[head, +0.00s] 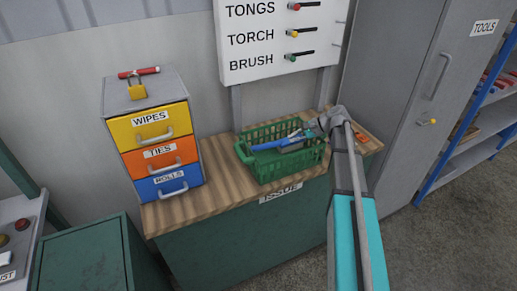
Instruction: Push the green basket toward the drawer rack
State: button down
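The green basket (262,168) stands on the wooden top of the issue counter (222,190), right of the drawer rack with a gap of bare wood between them. The drawer rack (158,150) has a yellow WIPES, an orange TIES and a blue ROLLS drawer, all shut. My arm reaches in from the lower right, and its wrist is at the basket's right back side. My gripper (294,141) points left over the basket. Its fingers are too small and unclear to tell open from shut. A blue item (268,145) shows at the basket, beside the gripper end; I cannot tell whether they touch.
A yellow padlock (137,91) and a red-handled tool (138,72) lie on the rack. A small orange item (361,138) lies at the counter's right end. A tool board (281,38) hangs behind. A grey locker (415,90) stands at right.

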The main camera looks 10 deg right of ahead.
jog(key=a+r+m+g+h+p, duration=0.1)
jog(key=a+r+g+h+p, duration=0.1)
jog(key=a+h+p, duration=0.3)
jog(key=m+g+h+p, duration=0.1)
jog(key=m+h+p, duration=0.1)
jog(key=h+p, duration=0.45)
send_near(254, 151)
jog(key=d+r+y+p, duration=0.2)
jog(key=d, duration=0.3)
jog(key=shift+s+a+r+h, duration=0.15)
jog(key=shift+s+r+h, duration=0.1)
jog(key=shift+s, duration=0.25)
jog(key=shift+f+b, duration=0.3)
jog(key=shift+b, duration=0.05)
notch_tip(254, 151, down, 10)
jog(key=b, duration=1)
jog(key=shift+s+a+r, duration=0.1)
jog(key=shift+s+a, duration=0.1)
jog(key=shift+a, duration=0.45)
jog(key=shift+s+a+r, duration=0.1)
jog(key=shift+s+a, duration=0.1)
jog(key=shift+a, duration=0.4)
jog(key=shift+s+a, duration=0.2)
jog(key=shift+a, duration=0.45)
